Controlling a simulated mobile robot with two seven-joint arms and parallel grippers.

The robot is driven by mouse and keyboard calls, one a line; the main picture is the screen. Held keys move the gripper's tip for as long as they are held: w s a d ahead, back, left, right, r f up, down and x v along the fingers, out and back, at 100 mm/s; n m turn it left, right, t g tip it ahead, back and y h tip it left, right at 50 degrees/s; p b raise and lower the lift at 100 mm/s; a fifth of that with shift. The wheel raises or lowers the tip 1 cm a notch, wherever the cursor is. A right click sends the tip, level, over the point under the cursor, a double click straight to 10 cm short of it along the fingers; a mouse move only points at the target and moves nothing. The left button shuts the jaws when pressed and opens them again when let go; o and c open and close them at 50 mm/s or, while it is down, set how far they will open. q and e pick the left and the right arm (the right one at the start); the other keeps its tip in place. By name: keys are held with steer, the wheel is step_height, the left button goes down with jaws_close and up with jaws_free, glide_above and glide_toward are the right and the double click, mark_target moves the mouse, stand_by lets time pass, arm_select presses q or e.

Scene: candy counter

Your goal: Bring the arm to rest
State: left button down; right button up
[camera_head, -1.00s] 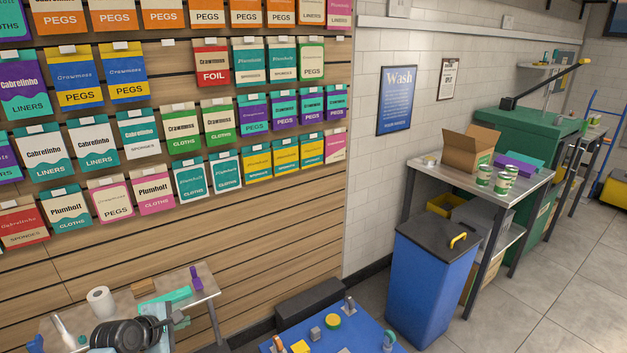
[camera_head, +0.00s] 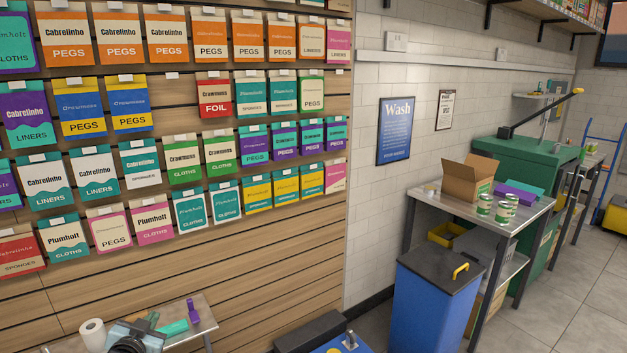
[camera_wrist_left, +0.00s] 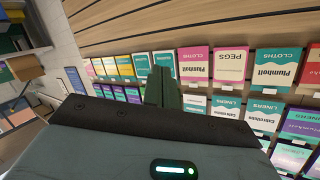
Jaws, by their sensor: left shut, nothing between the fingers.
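My left gripper (camera_wrist_left: 163,87) shows in the left wrist view with its two dark green fingers together and nothing between them. The fingers point toward the wall of hanging packets, which looks upside down there. In the head view the left gripper (camera_head: 152,320) is partly seen at the bottom left, over the small grey table, with a dark rounded part of my arm below it. The frame's lower edge cuts off the rest of the arm. My right gripper is in neither view.
A slatted wall (camera_head: 270,250) carries rows of packets. A small grey table (camera_head: 205,318) holds a white roll (camera_head: 93,334) and a purple bottle (camera_head: 192,312). A blue bin (camera_head: 432,300) stands before a metal table (camera_head: 425,203) with a cardboard box (camera_head: 468,183) and cans.

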arm_select(q)
steer(key=s+d+f+g+h, duration=0.15)
steer(key=s+d+f, duration=0.35)
steer(key=s+f, duration=0.5)
steer(key=s+d+f+g+h, duration=0.1)
steer(key=s+d+f+g, duration=0.1)
steer(key=s+d+f, duration=0.7)
steer(key=s+d+g, duration=0.1)
steer(key=s+d, duration=0.1)
steer(key=s, duration=1.1)
steer(key=s+d+f+n+g+h, duration=0.1)
steer(key=s+d+g, duration=0.1)
steer(key=s, duration=1.1)
steer(key=shift+s+d+f, duration=0.25)
steer(key=shift+f, duration=0.05)
steer(key=shift+s, duration=0.1)
